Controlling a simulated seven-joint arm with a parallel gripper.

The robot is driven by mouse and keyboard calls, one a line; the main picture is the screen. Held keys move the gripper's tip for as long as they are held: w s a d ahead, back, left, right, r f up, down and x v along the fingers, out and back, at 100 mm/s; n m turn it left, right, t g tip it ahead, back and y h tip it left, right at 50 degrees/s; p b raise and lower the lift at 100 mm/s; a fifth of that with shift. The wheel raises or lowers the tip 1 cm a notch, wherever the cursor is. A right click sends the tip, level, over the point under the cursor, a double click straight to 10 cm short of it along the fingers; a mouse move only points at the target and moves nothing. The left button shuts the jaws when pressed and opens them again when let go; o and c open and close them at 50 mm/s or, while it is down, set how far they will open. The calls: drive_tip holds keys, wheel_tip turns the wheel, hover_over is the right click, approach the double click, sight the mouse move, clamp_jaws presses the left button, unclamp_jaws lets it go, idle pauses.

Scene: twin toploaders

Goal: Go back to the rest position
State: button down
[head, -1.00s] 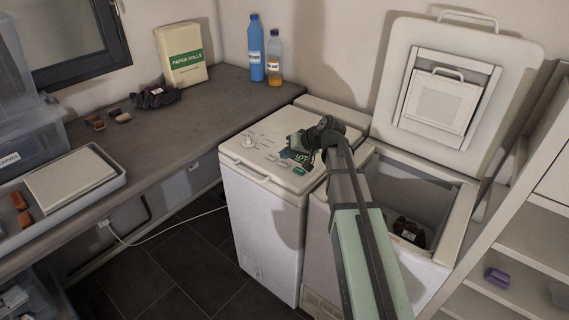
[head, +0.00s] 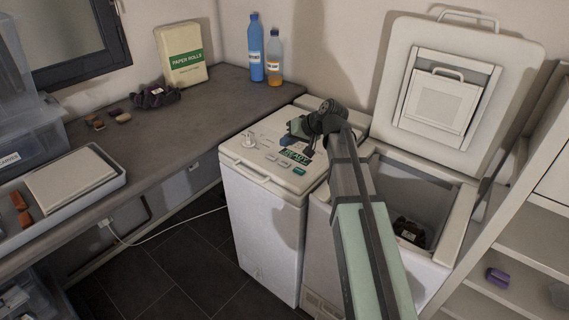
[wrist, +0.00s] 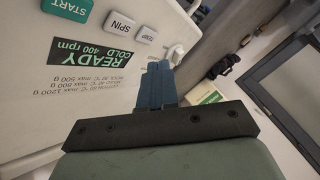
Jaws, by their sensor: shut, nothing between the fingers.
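My gripper (head: 289,137) hovers above the control panel of the left toploader (head: 262,222), with my arm reaching in from the bottom right. In the wrist view my gripper (wrist: 155,68) shows its blue fingers together with nothing between them. The panel display (wrist: 88,52) reads READY, COLD, 400 rpm. The START (wrist: 66,6), SPIN (wrist: 120,24) and TEMP (wrist: 145,36) buttons and a white knob (wrist: 176,54) are near the fingers. The knob also shows in the head view (head: 248,139).
The right toploader's lid (head: 455,85) stands open, with a dark bundle (head: 409,232) inside its drum. Shelves (head: 530,225) stand at right.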

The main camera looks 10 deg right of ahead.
idle(0.5)
